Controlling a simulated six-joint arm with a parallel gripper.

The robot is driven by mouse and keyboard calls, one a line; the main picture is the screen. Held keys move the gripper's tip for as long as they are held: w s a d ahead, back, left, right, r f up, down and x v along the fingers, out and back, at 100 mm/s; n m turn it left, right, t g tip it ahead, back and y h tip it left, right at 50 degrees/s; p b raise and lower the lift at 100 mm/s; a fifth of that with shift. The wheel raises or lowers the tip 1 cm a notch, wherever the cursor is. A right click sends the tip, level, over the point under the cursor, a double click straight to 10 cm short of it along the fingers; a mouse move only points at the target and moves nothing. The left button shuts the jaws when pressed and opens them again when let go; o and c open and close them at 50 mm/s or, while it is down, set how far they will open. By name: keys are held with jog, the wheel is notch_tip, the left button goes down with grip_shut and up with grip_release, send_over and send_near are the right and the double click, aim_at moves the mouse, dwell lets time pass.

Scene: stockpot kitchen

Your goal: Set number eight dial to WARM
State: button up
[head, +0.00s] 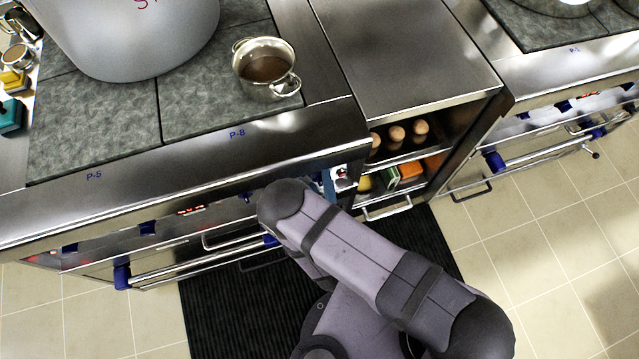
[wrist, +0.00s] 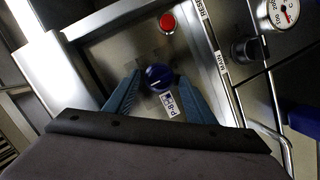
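The number eight dial is a round blue knob (wrist: 159,77) with a white pointer mark, on the steel front panel in the wrist view. A tilted "P-8" label (wrist: 169,104) sits just below it. My gripper (wrist: 159,82) is open, with one blue finger on each side of the dial. I cannot tell whether either finger touches it. The dial's setting words are not readable. In the head view my arm covers much of this panel, and I cannot make out the dial there.
A red button (wrist: 167,22) is above the dial, beside "RESET" and "MAIN" labels. A black knob (wrist: 244,50) and a gauge (wrist: 284,12) are to the right. A small pot (head: 266,69) stands on the P-8 plate. A rail (head: 200,260) runs along the front.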

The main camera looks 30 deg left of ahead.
jog(key=c, duration=1)
jog(key=shift+o, duration=0.2)
jog(key=shift+r+m+g, duration=0.1)
jog(key=shift+m+g, duration=0.2)
jog(key=shift+m, duration=0.2)
jog(key=m, duration=0.1)
jog(key=m+g+y+p, duration=0.1)
jog(key=shift+w+d+m, duration=0.2)
jog(key=shift+d+m, duration=0.05)
jog(key=shift+m, duration=0.15)
jog(key=m, duration=0.2)
jog(key=m+g+y, duration=0.1)
jog(key=m, duration=0.1)
jog(key=shift+w+d+g, duration=0.1)
jog(key=shift+d+g, duration=0.05)
jog(key=shift+g, duration=0.15)
jog(key=shift+y, duration=0.3)
jog(key=o, duration=1)
jog(key=shift+o, duration=0.2)
